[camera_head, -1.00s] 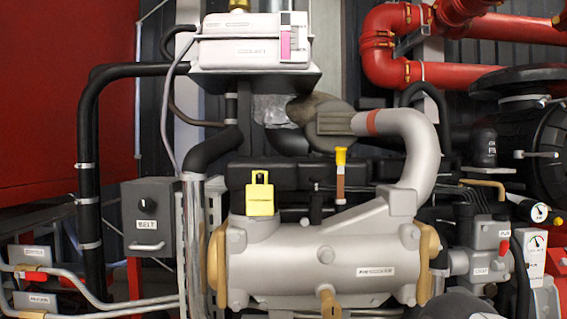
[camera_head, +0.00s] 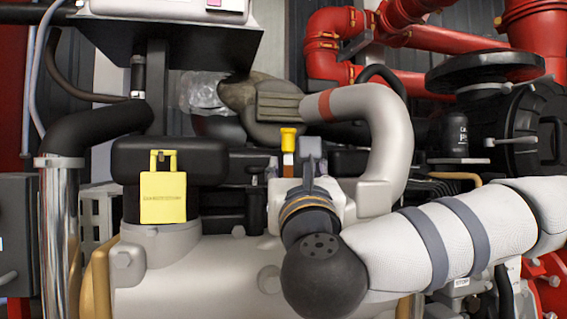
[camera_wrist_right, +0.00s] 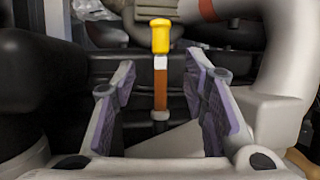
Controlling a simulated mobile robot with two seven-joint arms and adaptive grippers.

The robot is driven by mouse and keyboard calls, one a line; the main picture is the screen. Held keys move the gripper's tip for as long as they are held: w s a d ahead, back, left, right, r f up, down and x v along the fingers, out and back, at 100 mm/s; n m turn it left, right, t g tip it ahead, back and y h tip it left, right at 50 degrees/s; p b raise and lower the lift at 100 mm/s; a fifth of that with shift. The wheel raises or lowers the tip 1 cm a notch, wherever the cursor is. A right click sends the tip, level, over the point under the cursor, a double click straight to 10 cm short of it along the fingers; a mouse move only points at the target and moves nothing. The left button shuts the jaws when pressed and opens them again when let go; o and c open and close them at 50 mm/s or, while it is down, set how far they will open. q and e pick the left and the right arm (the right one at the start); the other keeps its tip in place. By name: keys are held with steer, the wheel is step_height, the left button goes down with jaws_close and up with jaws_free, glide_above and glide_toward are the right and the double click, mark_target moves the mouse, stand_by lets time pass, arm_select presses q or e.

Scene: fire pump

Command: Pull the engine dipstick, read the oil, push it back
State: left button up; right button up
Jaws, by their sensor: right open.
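The engine dipstick has a yellow handle (camera_head: 289,139) on a brown-orange shaft and stands upright at the back of the engine. In the right wrist view the yellow handle (camera_wrist_right: 160,36) and shaft are whole, with a light collar at the shaft's foot. My right gripper (camera_head: 309,150) reaches in from the right and hides the lower dipstick in the head view. In the wrist view the right gripper (camera_wrist_right: 162,90) is open and empty. Its two purple-padded fingers stand left and right of the shaft's line, with the dipstick beyond them. My left gripper is not in view.
A thick grey pipe (camera_head: 396,130) curves close to the dipstick's right. A black box (camera_head: 170,160) lies left of it. A dark shelf (camera_head: 170,38) overhangs at upper left.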

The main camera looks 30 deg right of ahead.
mark_target(289, 140)
steer(key=p+x, duration=0.1)
steer(key=x, duration=0.4)
steer(key=r+p+x, duration=0.1)
steer(key=x, duration=0.4)
steer(key=shift+s+r, duration=0.1)
steer(key=shift+r, duration=0.1)
steer(key=shift+w+d+r, duration=0.1)
steer(key=shift+w+d, duration=0.15)
steer(key=shift+w, duration=0.35)
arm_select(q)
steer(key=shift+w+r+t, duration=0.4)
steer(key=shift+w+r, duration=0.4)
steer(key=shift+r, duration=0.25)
arm_select(e)
jaws_close()
